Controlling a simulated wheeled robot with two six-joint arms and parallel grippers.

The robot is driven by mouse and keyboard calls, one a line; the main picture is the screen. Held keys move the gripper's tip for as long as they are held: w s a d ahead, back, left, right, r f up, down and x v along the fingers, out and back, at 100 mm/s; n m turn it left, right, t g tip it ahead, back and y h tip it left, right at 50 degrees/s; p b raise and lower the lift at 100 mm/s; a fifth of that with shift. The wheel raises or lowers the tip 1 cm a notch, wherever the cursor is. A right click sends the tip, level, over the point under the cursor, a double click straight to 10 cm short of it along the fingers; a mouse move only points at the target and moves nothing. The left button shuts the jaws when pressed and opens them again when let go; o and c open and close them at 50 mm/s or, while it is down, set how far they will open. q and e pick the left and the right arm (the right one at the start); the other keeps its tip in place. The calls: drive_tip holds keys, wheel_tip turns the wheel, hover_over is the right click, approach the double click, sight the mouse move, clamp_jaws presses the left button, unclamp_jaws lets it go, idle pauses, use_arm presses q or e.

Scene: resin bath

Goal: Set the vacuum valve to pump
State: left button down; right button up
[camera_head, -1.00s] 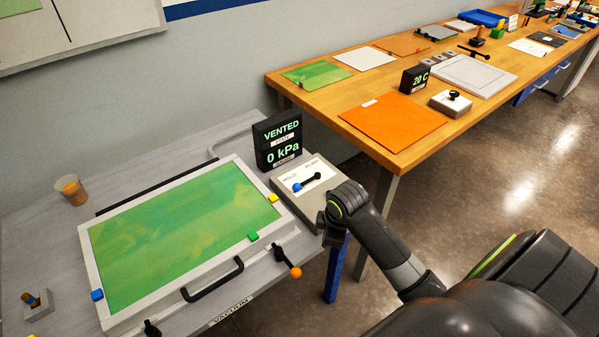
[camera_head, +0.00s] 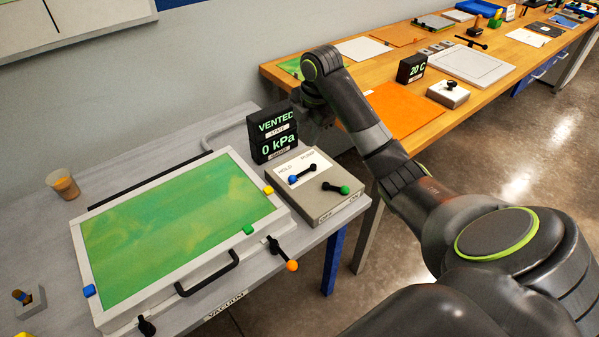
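The grey valve box (camera_head: 325,208) stands at the right end of the grey bench, with a white plate marked HOLD and PUMP. Its lever with a blue ball (camera_head: 293,178) has the ball at the left, on the HOLD side. A second lever with a green ball (camera_head: 345,190) sits in front, by OFF and ON labels, its ball toward the right. The black display (camera_head: 278,142) reads VENTED and 0 kPa. My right gripper (camera_head: 316,112) is raised above and behind the box, touching no lever; its fingertips are hidden by its wrist. My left gripper is out of view.
A green-filled tray frame (camera_head: 165,232) with a black handle lies left of the box. An orange-ball lever (camera_head: 291,266) is at its front right corner. A cup (camera_head: 63,184) stands at the left. The wooden table (camera_head: 440,118) is behind my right arm.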

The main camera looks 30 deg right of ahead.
sight(299, 175)
drive_tip(key=w+f, duration=0.1)
drive_tip(key=f, duration=0.4)
drive_tip(key=w+f+b, duration=0.1)
drive_tip(key=f, duration=0.4)
drive_tip(key=w+f, duration=0.1)
drive_tip(key=f, duration=0.4)
drive_tip(key=shift+a+b, duration=0.15)
drive_tip(key=shift+b, duration=0.15)
drive_tip(key=shift+w+f, duration=0.15)
drive_tip(key=shift+f, duration=0.6)
drive_tip(key=shift+c, duration=0.2)
clamp_jaws()
